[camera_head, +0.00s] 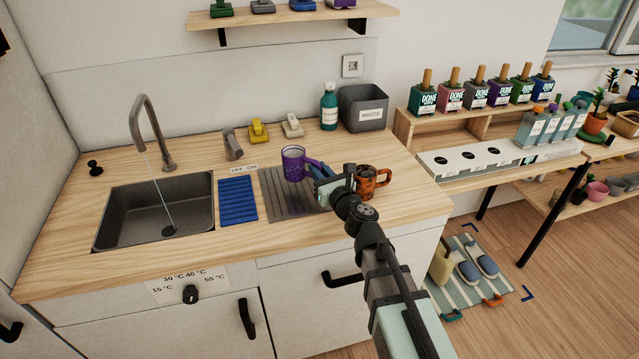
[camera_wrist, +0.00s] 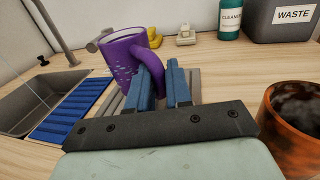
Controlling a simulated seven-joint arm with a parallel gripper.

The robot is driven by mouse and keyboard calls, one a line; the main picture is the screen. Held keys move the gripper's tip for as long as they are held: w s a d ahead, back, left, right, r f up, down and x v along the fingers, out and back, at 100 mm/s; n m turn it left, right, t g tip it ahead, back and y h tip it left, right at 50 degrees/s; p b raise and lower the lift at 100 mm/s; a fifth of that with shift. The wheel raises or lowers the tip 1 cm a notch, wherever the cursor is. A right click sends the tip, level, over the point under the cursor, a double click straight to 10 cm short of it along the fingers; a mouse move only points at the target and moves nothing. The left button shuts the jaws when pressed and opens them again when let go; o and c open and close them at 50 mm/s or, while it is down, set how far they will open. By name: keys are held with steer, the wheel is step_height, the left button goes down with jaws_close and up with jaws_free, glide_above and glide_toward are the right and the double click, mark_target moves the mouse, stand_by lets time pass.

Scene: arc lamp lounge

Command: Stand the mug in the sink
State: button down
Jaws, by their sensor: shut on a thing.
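A purple mug (camera_head: 293,162) with pale speckles is near the ribbed grey drainer (camera_head: 290,202). It also shows in the wrist view (camera_wrist: 122,62). My gripper (camera_head: 318,178) is shut on the mug's handle, with its blue fingers (camera_wrist: 166,88) on either side of it. The mug looks about upright, apparently raised over the drainer; the exact gap cannot be told. The dark sink (camera_head: 195,195) is to the left, with a thin stream of water falling into it. An orange-brown mug (camera_head: 367,183) stands right of my gripper and shows large in the wrist view (camera_wrist: 290,125).
A blue ribbed mat (camera_head: 237,198) lies between sink and drainer. The tap (camera_head: 150,125) arches over the sink.

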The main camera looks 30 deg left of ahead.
steer(key=shift+f, duration=1.95)
steer(key=shift+f, duration=0.1)
steer(key=c, duration=1)
jaws_free()
steer(key=shift+c, duration=0.2)
steer(key=v, duration=0.6)
steer(key=shift+s+d, duration=0.15)
steer(key=shift+d, duration=0.05)
steer(key=o, duration=0.3)
steer(key=shift+s+d, duration=0.3)
steer(key=shift+d, duration=0.15)
steer(key=o, duration=0.5)
